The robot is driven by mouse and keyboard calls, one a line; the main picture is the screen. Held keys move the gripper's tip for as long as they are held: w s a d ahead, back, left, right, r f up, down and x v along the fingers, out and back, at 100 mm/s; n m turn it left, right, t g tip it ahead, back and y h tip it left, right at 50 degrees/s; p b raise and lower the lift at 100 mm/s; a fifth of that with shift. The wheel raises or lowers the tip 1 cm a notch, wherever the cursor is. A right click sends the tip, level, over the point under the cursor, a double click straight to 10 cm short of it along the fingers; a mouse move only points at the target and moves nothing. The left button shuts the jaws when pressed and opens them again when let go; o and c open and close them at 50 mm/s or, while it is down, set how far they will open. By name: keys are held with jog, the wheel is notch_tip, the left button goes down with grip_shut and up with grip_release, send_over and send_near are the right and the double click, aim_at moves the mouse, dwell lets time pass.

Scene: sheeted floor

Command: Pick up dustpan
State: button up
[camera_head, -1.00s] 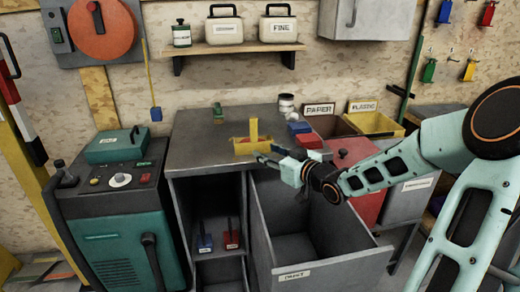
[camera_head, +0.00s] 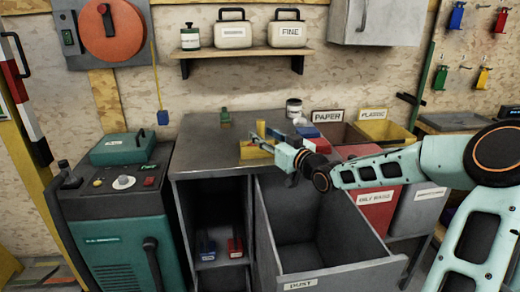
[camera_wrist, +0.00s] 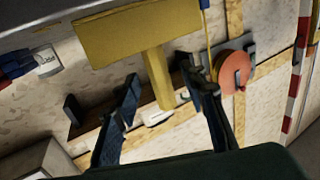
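The dustpan is yellow with an upright block-like handle. It sits on the grey counter in the head view (camera_head: 254,152), and its flat pan fills the top middle of the wrist view (camera_wrist: 140,32). My gripper (camera_head: 268,141) is at the dustpan's right side, its fingers reaching toward the handle. In the wrist view, my gripper (camera_wrist: 163,75) is open, with one dark finger on each side of the yellow handle. Gaps show beside the handle, and I cannot tell whether either finger touches it. Part of the dustpan is hidden behind the fingers in the head view.
An open grey drawer (camera_head: 338,278) juts out below my arm. A paper bin (camera_head: 340,134) and a yellow plastic bin (camera_head: 382,131) stand right of a white jar (camera_head: 293,108). The counter's left part is clear.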

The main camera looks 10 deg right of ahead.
jog(key=shift+x, duration=1.1)
grip_shut()
